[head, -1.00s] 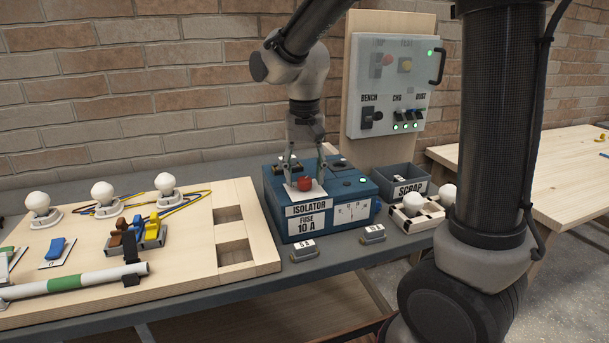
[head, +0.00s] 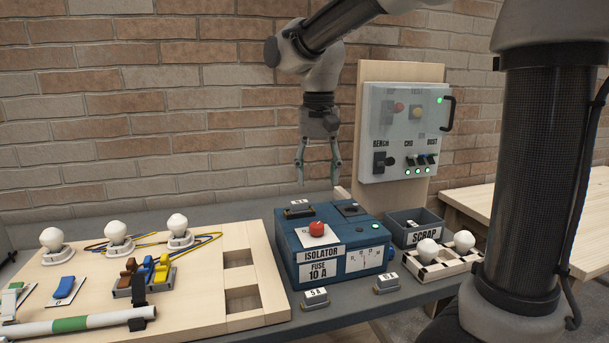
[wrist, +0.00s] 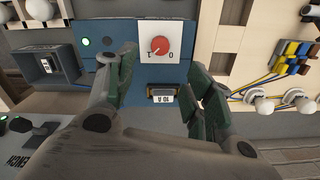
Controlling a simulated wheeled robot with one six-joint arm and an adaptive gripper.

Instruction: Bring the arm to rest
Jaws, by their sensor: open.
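My gripper (head: 319,178) is open and empty, pointing down. It hangs in the air above the back of the blue isolator box (head: 353,262), apart from it. The wrist view shows its two fingers (wrist: 160,98) spread over the box, with nothing between them. The red knob (head: 317,229) on its white plate sits on top of the box; in the wrist view its mark points toward the 1. A fuse labelled 10 A (wrist: 162,97) sits in the top of the box behind the knob. A green light glows on the box.
A grey switch panel (head: 409,133) stands on a board behind the box. The scrap bin (head: 436,228) and a checkered holder with white bulbs (head: 446,256) stand right of the box. A wooden board (head: 200,300) with bulbs and switches lies left. Two small fuses (head: 315,300) lie in front.

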